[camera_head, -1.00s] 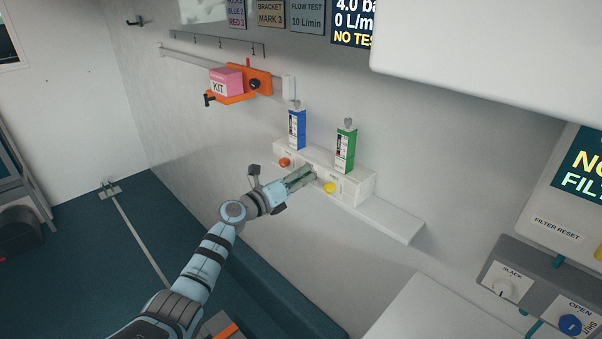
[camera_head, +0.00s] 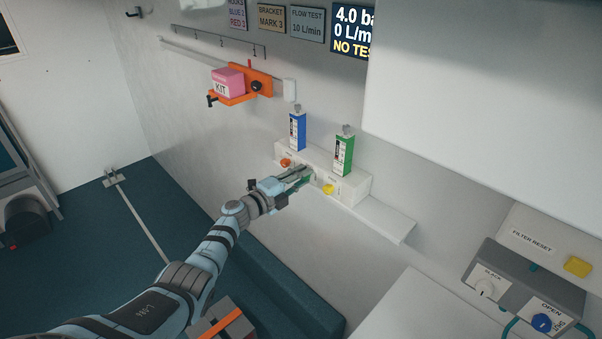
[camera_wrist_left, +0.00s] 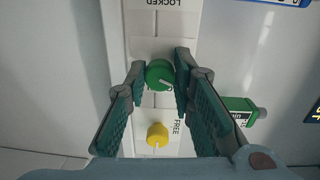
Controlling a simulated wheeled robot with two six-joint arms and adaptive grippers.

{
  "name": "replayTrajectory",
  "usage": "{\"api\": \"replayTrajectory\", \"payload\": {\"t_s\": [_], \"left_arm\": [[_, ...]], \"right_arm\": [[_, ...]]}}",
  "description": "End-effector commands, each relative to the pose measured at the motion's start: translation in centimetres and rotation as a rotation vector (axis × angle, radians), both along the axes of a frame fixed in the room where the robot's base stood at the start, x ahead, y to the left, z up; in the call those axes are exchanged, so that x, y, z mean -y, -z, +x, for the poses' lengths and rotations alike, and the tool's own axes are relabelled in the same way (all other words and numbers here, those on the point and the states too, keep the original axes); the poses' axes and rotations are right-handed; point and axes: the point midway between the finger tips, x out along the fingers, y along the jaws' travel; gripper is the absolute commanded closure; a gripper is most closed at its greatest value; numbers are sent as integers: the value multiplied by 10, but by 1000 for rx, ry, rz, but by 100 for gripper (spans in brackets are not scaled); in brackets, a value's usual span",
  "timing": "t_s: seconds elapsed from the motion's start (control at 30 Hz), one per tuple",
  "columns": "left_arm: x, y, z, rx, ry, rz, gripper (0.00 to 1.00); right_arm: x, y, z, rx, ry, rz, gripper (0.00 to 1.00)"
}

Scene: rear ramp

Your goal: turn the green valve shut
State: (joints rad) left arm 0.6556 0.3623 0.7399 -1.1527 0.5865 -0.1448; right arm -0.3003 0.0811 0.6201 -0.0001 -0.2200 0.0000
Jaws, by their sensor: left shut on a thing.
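The green valve (camera_wrist_left: 159,74) is a round knob with a pale pointer line, on a white panel (camera_wrist_left: 150,20) in the left wrist view. My left gripper (camera_wrist_left: 163,72) is shut on this knob, with one teal-padded finger on each side of it. In the head view my left gripper (camera_head: 307,173) reaches the front of the white valve box (camera_head: 352,190), between an orange knob (camera_head: 285,162) and a yellow knob (camera_head: 328,189). The fingers mostly hide the green valve there. My right gripper is not in view.
A blue carton (camera_head: 297,131) and a green carton (camera_head: 344,154) stand upright on the box, just above the gripper. A pink kit (camera_head: 228,84) sits on an orange bracket farther left. A white shelf (camera_head: 392,222) extends right of the box.

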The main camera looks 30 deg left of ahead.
Motion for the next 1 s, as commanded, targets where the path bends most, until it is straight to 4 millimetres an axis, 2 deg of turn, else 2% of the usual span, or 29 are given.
{"api": "replayTrajectory", "payload": {"t_s": [0.3, 0.5, 1.0], "left_arm": [[0, 0, 0, -88, -1, -246, 100], [0, 1, 0, -123, 0, -349, 100], [0, 2, 0, -149, 0, -422, 100]], "right_arm": [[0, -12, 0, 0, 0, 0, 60], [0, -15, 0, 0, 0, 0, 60], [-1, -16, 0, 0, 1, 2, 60]]}}
